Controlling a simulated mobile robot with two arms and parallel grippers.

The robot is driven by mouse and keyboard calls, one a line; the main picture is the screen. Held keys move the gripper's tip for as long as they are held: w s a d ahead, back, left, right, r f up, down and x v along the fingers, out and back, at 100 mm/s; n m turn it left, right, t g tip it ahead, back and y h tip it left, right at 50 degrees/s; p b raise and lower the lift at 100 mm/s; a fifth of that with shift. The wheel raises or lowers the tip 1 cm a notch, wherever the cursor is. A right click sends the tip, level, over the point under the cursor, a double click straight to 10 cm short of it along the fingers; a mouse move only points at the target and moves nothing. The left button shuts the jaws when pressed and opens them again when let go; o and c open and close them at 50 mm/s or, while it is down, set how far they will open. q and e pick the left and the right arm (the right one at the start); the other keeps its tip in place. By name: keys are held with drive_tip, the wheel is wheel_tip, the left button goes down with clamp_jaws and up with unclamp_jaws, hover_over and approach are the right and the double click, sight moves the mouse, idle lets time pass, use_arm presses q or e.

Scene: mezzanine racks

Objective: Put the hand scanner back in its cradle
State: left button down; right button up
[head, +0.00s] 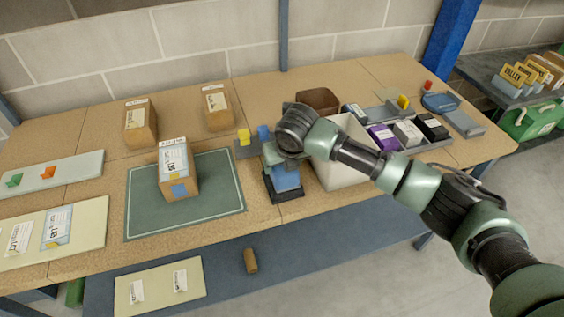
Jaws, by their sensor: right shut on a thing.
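My right arm reaches in from the right. Its gripper (276,162) points down and is shut on the hand scanner (286,178), of which a blue part shows below the wrist. The scanner's upper part is largely hidden by my gripper. A small dark stand, which looks like the cradle (287,195), is directly below the blue part, on the table right of the green mat. I cannot tell whether the scanner is fully seated in it. My left gripper is not in view.
A cardboard box (178,181) stands on the green mat (222,208). A white bin (333,172) is close on the right of the cradle, with a grey tray of boxes (408,135) beyond. A grey block with yellow and blue pieces (246,151) stands behind left.

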drive_tip(key=shift+f, duration=0.15)
drive_tip(key=o, duration=1.8)
drive_tip(key=shift+c, duration=0.2)
